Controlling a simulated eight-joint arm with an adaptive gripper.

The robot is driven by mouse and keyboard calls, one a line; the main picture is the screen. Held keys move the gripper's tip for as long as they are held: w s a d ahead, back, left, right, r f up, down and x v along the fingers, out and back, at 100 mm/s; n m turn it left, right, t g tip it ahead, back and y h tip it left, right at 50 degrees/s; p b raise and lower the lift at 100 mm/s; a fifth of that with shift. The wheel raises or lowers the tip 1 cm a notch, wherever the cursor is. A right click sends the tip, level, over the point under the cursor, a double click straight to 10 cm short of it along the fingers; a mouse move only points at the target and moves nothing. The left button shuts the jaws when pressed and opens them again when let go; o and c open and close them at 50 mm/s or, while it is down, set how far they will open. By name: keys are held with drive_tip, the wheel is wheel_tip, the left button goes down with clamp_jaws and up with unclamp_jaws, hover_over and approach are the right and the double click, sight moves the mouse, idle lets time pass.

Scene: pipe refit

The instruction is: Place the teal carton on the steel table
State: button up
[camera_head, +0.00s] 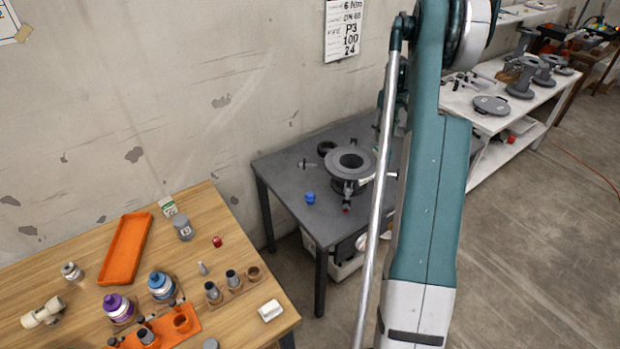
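The steel table (275,172) is the dark grey table in the middle, against the wall. No plainly teal carton shows. A small white-and-green box (168,206) stands at the back of the wooden table, beside a grey jar (183,227); it is too small to tell if it is the carton. My arm crosses the view right of centre, in front of the steel table's right part, and runs out of the bottom edge. My gripper is not in view, so its state and anything in it are hidden.
The steel table bears a grey flanged pipe part (350,163), a dark ring and a blue cap (310,198); its left part has bare room. The wooden table (205,200) holds an orange tray (108,270), bottles and a white block (270,311). A white bench (455,100) stands right.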

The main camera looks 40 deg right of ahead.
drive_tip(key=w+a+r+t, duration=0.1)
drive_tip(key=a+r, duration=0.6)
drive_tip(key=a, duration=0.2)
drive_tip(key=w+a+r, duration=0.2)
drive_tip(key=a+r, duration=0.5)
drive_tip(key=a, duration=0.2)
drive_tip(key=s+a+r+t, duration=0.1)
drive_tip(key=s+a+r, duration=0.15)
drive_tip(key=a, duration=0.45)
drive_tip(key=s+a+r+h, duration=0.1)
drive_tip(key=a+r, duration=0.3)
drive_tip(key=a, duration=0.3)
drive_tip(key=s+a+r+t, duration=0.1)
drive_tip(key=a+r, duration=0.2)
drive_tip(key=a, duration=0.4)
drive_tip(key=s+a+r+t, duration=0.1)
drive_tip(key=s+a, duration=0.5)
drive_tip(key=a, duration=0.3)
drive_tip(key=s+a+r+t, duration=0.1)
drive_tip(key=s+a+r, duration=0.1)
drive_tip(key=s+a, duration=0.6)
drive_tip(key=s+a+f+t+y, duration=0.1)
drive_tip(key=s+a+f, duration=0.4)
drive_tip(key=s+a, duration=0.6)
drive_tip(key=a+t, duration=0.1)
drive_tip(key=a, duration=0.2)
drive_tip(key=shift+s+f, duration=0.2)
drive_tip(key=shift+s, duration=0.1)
